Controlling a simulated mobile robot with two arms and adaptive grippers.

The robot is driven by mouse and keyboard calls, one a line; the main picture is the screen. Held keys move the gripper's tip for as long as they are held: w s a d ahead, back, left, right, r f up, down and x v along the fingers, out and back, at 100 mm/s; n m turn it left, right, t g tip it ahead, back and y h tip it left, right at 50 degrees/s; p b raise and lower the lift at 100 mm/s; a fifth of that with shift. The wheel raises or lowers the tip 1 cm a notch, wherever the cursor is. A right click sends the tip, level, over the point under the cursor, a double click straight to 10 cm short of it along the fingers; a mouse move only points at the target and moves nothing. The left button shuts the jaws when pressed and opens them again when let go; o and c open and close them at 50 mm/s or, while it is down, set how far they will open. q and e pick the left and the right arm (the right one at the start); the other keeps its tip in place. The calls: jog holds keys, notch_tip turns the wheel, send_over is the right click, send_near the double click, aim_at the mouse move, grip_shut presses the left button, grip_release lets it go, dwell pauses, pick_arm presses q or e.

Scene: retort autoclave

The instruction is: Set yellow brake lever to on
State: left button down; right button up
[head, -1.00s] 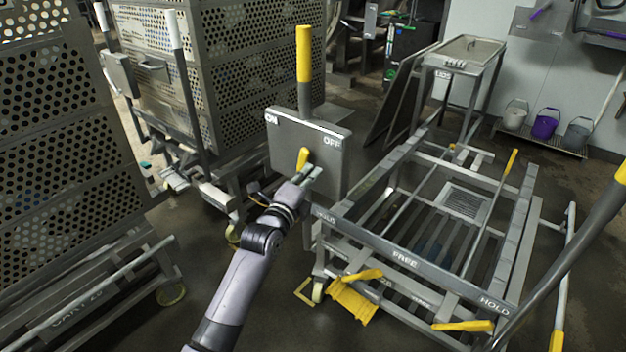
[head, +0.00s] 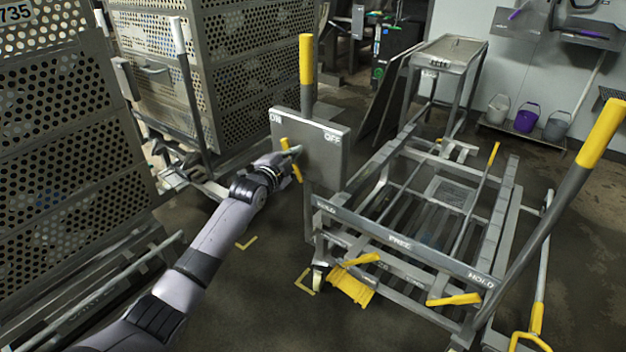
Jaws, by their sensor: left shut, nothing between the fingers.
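The small yellow brake lever (head: 297,172) is on the grey plate (head: 325,154), which is marked ON at its upper left and OFF at its upper right. The lever's upper end leans up and left, toward the ON side. My left gripper (head: 291,154) is shut with nothing held. Its fingertips are at the lever, on the plate's left part, and overlap the lever's middle; I cannot tell if they touch it. My right gripper is not in view.
A tall post with a yellow grip (head: 306,60) rises behind the plate. Perforated cages (head: 60,130) stand on the left. Floor between is clear.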

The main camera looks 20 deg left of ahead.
pick_arm(q)
jog(key=shift+w+a+f+n, duration=0.1)
jog(key=shift+w+a+n, duration=0.1)
jog(key=shift+a+n, duration=0.3)
jog(key=shift+w+a+f+n, duration=0.1)
jog(key=shift+w+a+n, duration=0.1)
jog(key=shift+a+n, duration=0.25)
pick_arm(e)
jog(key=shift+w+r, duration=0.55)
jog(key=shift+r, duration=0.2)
pick_arm(q)
jog(key=shift+d, duration=0.15)
